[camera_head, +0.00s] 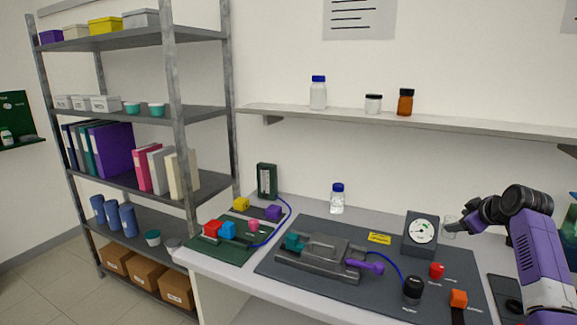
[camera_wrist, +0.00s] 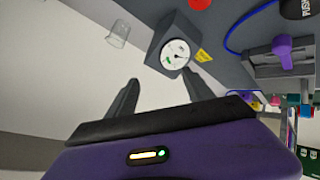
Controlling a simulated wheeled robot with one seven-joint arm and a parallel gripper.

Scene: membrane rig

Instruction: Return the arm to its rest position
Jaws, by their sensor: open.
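My arm (camera_head: 540,260), purple and black, reaches in from the right edge of the head view. My gripper (camera_head: 458,224) is above the right part of the bench, near the grey gauge box (camera_head: 420,234). In the wrist view my gripper's two fingers (camera_wrist: 158,77) are spread apart with nothing between them. The gauge box (camera_wrist: 178,42) with its white dial shows beyond the fingers. A small clear beaker (camera_wrist: 117,33) stands left of the box in that view, apart from the fingers. In the head view the beaker (camera_head: 449,228) is beside the fingertips and partly overlapped.
A dark mat (camera_head: 300,268) bears a grey clamp rig (camera_head: 318,255), a black knob (camera_head: 412,290), a red button (camera_head: 436,270) and an orange block (camera_head: 458,299). A green mat (camera_head: 235,250) with coloured blocks lies left. A wall shelf (camera_head: 480,127) runs above the bench.

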